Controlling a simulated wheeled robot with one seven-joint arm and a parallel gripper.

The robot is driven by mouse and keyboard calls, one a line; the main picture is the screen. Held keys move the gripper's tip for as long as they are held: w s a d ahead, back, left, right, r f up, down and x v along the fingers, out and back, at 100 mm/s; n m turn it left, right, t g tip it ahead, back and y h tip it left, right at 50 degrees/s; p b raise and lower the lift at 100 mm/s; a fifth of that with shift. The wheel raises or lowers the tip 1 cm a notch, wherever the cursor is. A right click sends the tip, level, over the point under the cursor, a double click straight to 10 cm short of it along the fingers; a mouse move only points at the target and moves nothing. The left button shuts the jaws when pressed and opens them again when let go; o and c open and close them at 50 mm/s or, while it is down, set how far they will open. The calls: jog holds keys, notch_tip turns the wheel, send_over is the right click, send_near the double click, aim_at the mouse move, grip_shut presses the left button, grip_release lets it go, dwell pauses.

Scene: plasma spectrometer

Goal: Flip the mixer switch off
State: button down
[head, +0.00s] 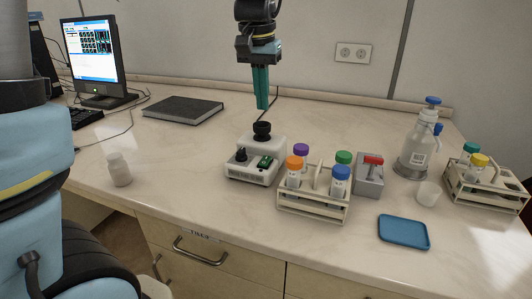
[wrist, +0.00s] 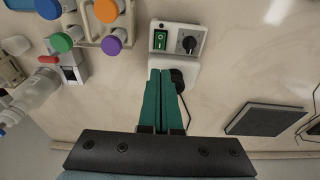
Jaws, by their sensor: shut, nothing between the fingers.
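The mixer (head: 255,163) is a small white box on the bench with a black cup on top, a black knob and a green rocker switch (head: 265,162) on its front panel. In the wrist view the mixer (wrist: 172,70) lies just beyond the fingertips, with the green switch (wrist: 160,40) at its upper left and the black knob to the right. My gripper (head: 262,107) has teal fingers, shut and empty, pointing down above and behind the black cup. In the wrist view the fingertips (wrist: 160,72) appear over the mixer body, below the switch.
A tube rack (head: 315,208) with several coloured caps stands right of the mixer, close by. Behind it is a grey box with a red lever (head: 370,175). A blue tray (head: 404,232), a wash bottle (head: 416,150) and another rack are further right.

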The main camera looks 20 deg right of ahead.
aim_at(266, 157)
jog(key=f+p, duration=0.1)
jog(key=f, duration=0.3)
jog(key=w+d+f+p, duration=0.1)
jog(key=f, duration=0.4)
jog(key=f+p, duration=0.1)
jog(key=f, duration=0.3)
jog(key=shift+w+d+f, duration=0.25)
jog(key=shift+w+f, duration=0.05)
jog(key=shift+f, duration=0.05)
